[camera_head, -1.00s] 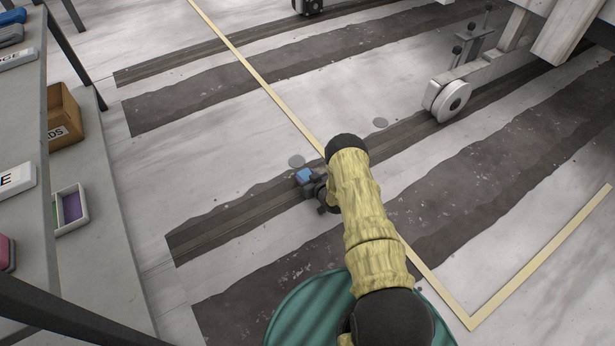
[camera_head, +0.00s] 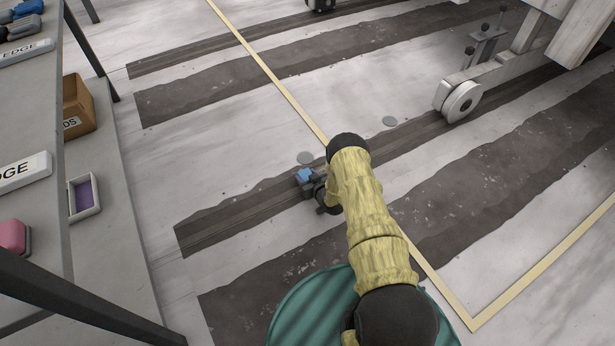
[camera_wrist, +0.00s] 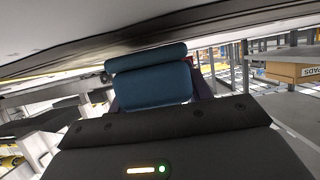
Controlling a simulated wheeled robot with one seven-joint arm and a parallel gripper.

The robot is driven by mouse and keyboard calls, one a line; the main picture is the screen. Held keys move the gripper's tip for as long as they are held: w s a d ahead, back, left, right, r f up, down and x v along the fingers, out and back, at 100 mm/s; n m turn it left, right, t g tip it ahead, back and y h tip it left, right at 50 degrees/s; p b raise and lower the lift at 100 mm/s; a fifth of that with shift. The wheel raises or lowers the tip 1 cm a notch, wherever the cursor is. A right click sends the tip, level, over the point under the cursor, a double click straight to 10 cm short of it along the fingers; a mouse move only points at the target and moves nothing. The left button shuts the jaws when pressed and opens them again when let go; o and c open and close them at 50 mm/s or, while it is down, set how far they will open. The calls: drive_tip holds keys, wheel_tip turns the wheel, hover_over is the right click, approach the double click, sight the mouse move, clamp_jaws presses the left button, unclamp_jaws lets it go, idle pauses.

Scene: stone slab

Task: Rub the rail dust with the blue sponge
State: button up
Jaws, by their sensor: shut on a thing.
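The blue sponge (camera_head: 304,175) is held in my gripper (camera_head: 312,182), low over the dark rail strip (camera_head: 250,208) on the slab. In the wrist view the sponge (camera_wrist: 150,85) fills the space in front of the jaws, with the dark rail strip close beyond its upper edge. I cannot tell whether the sponge touches the rail. My gripper is shut on the sponge. Dark dusty bands with pale specks run along the slab, including a wide one (camera_head: 470,185) right of my arm. I cannot tell the rail dust apart from these bands' own texture.
A grey shelf (camera_head: 110,240) stands at the left with a cardboard box (camera_head: 78,108), a small white tray (camera_head: 84,197) and a pink sponge (camera_head: 14,237). A wheeled machine part (camera_head: 462,101) rests on the rail to the right. Yellow tape (camera_head: 268,70) crosses the slab.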

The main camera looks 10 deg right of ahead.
drive_tip(key=shift+w+a+r, duration=0.1)
drive_tip(key=shift+w+a, duration=0.4)
drive_tip(key=shift+w, duration=0.25)
drive_tip(key=shift+d, duration=0.15)
drive_tip(key=shift+w+d+r+b, duration=0.1)
drive_tip(key=shift+w+d+b, duration=0.2)
drive_tip(key=shift+d, duration=0.6)
drive_tip(key=shift+w+d+b, duration=0.2)
drive_tip(key=shift+w+d, duration=0.05)
drive_tip(key=shift+d, duration=0.6)
drive_tip(key=shift+d, duration=0.1)
drive_tip(key=shift+w+d+f+b, duration=0.1)
drive_tip(key=shift+w+d+b, duration=0.15)
drive_tip(key=shift+d, duration=0.3)
drive_tip(key=shift+w+d+f+b, duration=0.1)
drive_tip(key=shift+d+b, duration=0.25)
drive_tip(key=shift+d, duration=0.2)
drive_tip(key=shift+w+d, duration=0.15)
drive_tip(key=shift+d, duration=0.35)
